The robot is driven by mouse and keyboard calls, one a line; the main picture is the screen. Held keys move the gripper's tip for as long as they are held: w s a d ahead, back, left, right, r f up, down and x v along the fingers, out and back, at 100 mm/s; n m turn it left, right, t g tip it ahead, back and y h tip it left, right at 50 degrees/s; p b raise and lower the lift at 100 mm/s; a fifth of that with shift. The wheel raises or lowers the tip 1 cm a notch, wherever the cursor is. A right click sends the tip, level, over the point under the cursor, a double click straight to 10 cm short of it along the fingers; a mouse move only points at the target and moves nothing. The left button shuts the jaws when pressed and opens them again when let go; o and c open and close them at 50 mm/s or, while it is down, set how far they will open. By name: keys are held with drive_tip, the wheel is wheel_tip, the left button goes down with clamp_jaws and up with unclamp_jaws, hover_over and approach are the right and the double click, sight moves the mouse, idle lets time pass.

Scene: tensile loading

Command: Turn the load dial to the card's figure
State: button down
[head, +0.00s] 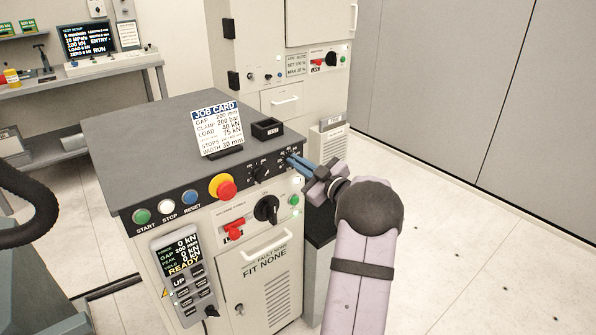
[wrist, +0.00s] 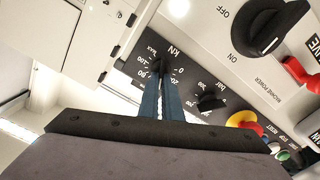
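The job card (head: 218,129) stands on the grey console top and appears to read LOAD 40 kN. The load dial is a small black knob on the console's dark front strip, hidden behind my fingers in the head view. In the wrist view the load dial (wrist: 156,65) shows with its kN scale. My gripper (head: 291,161) reaches it from the right. In the wrist view my two blue fingers (wrist: 163,75) are close together with their tips at the knob. I cannot tell whether they press on it. The knob's exact pointer setting is partly hidden.
The bar dial (head: 262,172) sits left of my fingers. A red emergency button (head: 222,187) and the black machine power switch (head: 267,209) are close by. A small black tray (head: 267,129) stands on the console top. Open floor lies to the right.

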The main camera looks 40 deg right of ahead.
drive_tip(key=shift+a+f+n+b, duration=0.1)
drive_tip(key=shift+f+n+b, duration=0.05)
drive_tip(key=shift+n+b, duration=1.1)
drive_tip(key=c, duration=2)
unclamp_jaws()
drive_tip(key=s+b, duration=0.1)
drive_tip(key=s, duration=0.6)
drive_tip(key=shift+s, duration=0.2)
